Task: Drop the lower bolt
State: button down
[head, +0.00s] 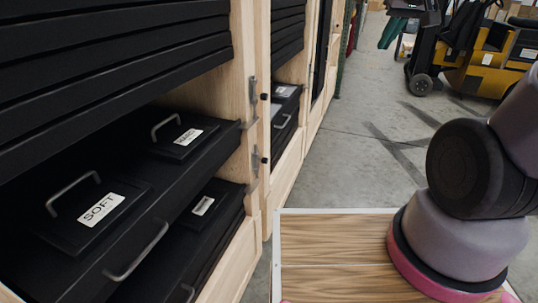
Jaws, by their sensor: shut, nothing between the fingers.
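A small metal bolt (255,164), the lower of two, is fixed to the pale wooden post of the cabinet on the left. A black knob (265,160) sits beside it. The upper bolt (253,90) is on the same post, with another black knob (264,97) beside it. Both fittings are small, and I cannot tell how far each bolt is slid. My arm rises at the right side of the view; my gripper is out of view.
Black slatted shutter (110,60) is raised above a black drawer with a handle (138,252), holding lids labelled SOFT (101,208) and HARD (187,137). A lower drawer (203,205) sits beneath. Grey floor (345,150) is open in the aisle; a yellow forklift (480,65) stands behind.

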jog(key=w+a+f+n+y, duration=0.1)
jog(key=w+a+f+n, duration=0.3)
jog(key=w+f, duration=0.3)
jog(key=w+a+f+n+y, duration=0.1)
jog(key=w+a+f+n, duration=0.45)
jog(key=f, duration=0.45)
jog(key=s+a+f+n+g+y, duration=0.2)
jog(key=a+f+n+y, duration=0.3)
jog(key=a+f, duration=0.7)
notch_tip(320, 180, down, 3)
jog(key=shift+s+a+r+g+y, duration=0.1)
jog(key=shift+s+a+g+y, duration=0.05)
jog(key=shift+s+g+y, duration=0.2)
jog(key=shift+n, duration=0.25)
jog(key=d+f+x, duration=0.2)
jog(key=x, duration=1)
jog(key=shift+a+f, duration=0.2)
jog(key=shift+f, duration=0.1)
